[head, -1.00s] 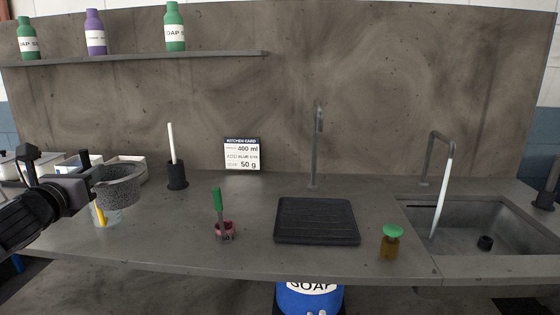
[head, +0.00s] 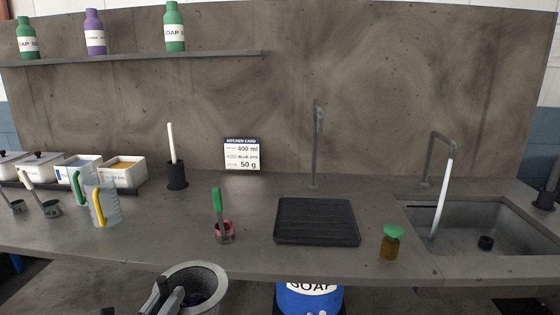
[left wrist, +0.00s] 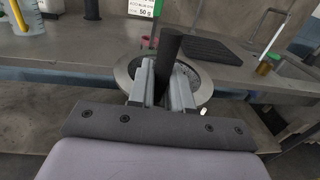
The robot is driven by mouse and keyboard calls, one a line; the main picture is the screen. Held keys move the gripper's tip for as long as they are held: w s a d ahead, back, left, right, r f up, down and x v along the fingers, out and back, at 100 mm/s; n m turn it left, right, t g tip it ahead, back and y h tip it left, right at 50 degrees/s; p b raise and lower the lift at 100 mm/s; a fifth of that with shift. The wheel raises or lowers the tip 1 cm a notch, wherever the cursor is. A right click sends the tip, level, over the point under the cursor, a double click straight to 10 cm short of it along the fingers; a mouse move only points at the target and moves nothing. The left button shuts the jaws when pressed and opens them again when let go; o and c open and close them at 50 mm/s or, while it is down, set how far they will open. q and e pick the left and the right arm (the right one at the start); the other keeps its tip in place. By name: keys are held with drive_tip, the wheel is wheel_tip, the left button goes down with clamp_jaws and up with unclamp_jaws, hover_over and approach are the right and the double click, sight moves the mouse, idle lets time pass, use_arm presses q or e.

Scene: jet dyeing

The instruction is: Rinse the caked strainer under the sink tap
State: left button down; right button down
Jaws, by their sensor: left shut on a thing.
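The strainer (head: 208,281) is a grey round bowl with a pale rim and a dark inside, low in the head view, in front of the counter's front edge. My left gripper (head: 168,299) is shut on its dark handle. In the left wrist view the fingers (left wrist: 163,88) clasp the handle (left wrist: 168,50), with the strainer's rim (left wrist: 205,88) around and behind them. The sink (head: 470,225) is at the right of the counter. Its tap (head: 436,150) shows a white stream running down into the basin. My right gripper is not in view.
On the counter stand a measuring jug (head: 105,205), a pink cup (head: 225,232) with a green-handled tool, a black ridged mat (head: 316,221) and a green-capped brown bottle (head: 391,245). White bins (head: 122,174) are at the left. A blue soap drum (head: 309,299) is below the counter.

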use_arm(q)
drive_tip(key=s+a+f+n+y, duration=0.1)
drive_tip(key=s+f+y, duration=0.1)
drive_tip(key=s, duration=0.5)
drive_tip(key=shift+s+a+n+y, duration=0.2)
drive_tip(key=shift+n+y, duration=0.1)
drive_tip(key=shift+y, duration=0.1)
